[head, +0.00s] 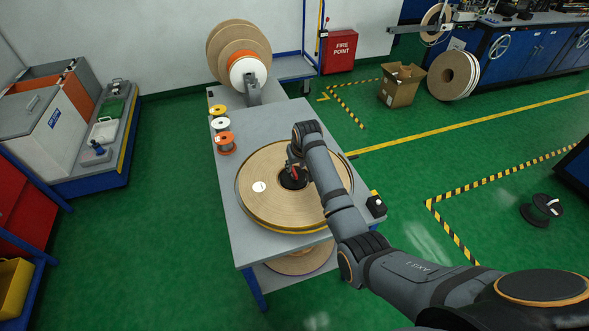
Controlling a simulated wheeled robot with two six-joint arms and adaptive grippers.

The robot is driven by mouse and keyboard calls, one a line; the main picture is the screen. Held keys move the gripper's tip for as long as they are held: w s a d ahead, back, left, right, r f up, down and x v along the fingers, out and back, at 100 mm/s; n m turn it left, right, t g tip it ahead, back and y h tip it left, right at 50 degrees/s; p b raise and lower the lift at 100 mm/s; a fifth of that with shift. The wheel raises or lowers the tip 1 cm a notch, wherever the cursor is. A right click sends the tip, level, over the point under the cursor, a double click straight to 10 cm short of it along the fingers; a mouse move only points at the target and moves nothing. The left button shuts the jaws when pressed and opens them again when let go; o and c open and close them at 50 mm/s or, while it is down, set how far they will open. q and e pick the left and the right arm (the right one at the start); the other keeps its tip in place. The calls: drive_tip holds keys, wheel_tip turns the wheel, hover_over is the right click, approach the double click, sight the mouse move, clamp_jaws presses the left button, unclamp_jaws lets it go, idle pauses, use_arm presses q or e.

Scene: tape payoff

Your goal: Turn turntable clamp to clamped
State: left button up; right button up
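The turntable (268,208) carries a large flat tan reel (240,187) on the grey table. A round white label (259,187) lies on the reel's left part. The clamp (291,181) is a black hub with a bit of red at the reel's centre, partly hidden by my arm. My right gripper (294,168) is at the hub, just over the red part. It is small and partly covered by my own arm, so I cannot tell whether its fingers are open or shut, or touching. My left gripper is not in view.
Small spools, yellow (219,111), white (221,124) and orange (225,142), stand along the table's left edge. A rack of large reels (232,50) stands behind. A black box (376,205) sits at the table's right edge.

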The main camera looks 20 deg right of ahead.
sight(294, 171)
drive_tip(key=x, duration=0.4)
drive_tip(key=shift+w+f, duration=0.1)
drive_tip(key=shift+f, duration=0.05)
clamp_jaws()
